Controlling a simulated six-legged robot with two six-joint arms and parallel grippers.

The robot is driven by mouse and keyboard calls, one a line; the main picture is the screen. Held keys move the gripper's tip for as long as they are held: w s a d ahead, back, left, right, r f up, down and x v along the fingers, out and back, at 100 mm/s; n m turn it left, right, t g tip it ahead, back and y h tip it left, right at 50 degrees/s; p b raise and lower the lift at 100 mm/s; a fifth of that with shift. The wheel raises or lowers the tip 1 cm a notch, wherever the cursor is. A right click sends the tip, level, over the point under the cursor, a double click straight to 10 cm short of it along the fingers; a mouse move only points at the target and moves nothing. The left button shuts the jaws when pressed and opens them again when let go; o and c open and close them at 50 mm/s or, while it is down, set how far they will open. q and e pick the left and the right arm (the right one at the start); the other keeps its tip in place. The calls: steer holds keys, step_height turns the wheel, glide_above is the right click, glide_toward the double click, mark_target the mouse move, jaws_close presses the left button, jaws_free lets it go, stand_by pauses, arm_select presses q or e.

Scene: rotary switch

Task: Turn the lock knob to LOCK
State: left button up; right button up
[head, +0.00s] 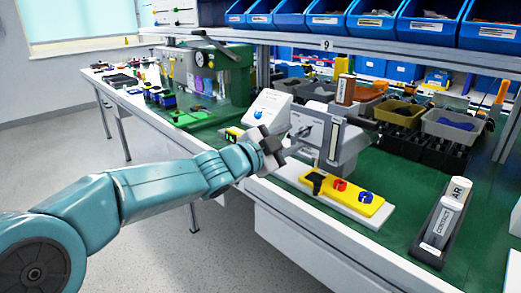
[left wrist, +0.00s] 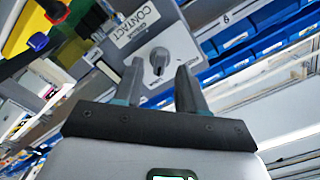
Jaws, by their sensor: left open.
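The grey switch box (head: 350,150) stands on the green bench top at the centre of the head view. Its rotary knob (left wrist: 159,60) is grey with a pale pointer mark and shows in the left wrist view, on the box face under a CONTACT label (left wrist: 138,24). My left gripper (head: 297,143) is in front of the box's left-facing side. In the left wrist view its two fingers (left wrist: 160,70) are apart, one on each side of the knob in the picture. I cannot tell whether they touch it. No LOCK marking is readable. My right gripper is not in view.
A yellow panel (head: 325,187) with red and blue buttons lies in front of the box. A dark holder (head: 432,240) with a grey labelled block stands at the right. Grey and brown bins (head: 400,113) are behind, under a shelf of blue bins. A green machine (head: 212,75) stands left.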

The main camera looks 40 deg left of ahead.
arm_select(q)
steer(key=s+a+p, duration=0.1)
steer(key=s+p, duration=0.1)
steer(key=s, duration=1.2)
steer(key=shift+p, duration=0.3)
steer(key=w+d+f+n+g, duration=0.2)
steer(key=w+d+f+n, duration=0.1)
steer(key=f, duration=0.6)
steer(key=w+d+f+n+g+h, duration=0.1)
steer(key=w+d+f+n+g, duration=0.15)
steer(key=f, duration=0.75)
steer(key=w+d+f+n+g, duration=0.2)
steer(key=d+f+n, duration=0.1)
steer(key=f, duration=0.6)
steer(key=s+d+f+n+g+h, duration=0.1)
steer(key=s+d+f+n+g, duration=0.1)
steer(key=s+d+f+g, duration=0.55)
steer(key=s+d+f+n+g+h, duration=0.1)
steer(key=s+d+f+n+g, duration=0.15)
steer(key=s+d+f, duration=1.15)
steer(key=w+a+r+p, duration=0.1)
steer(key=a+r+p, duration=0.1)
steer(key=r+p, duration=0.8)
steer(key=a+r+m+g+p, duration=0.1)
steer(key=a+r+p, duration=0.2)
steer(key=r+p, duration=0.7)
steer(key=p, duration=0.3)
steer(key=shift+w+p, duration=0.3)
steer(key=shift+w, duration=0.05)
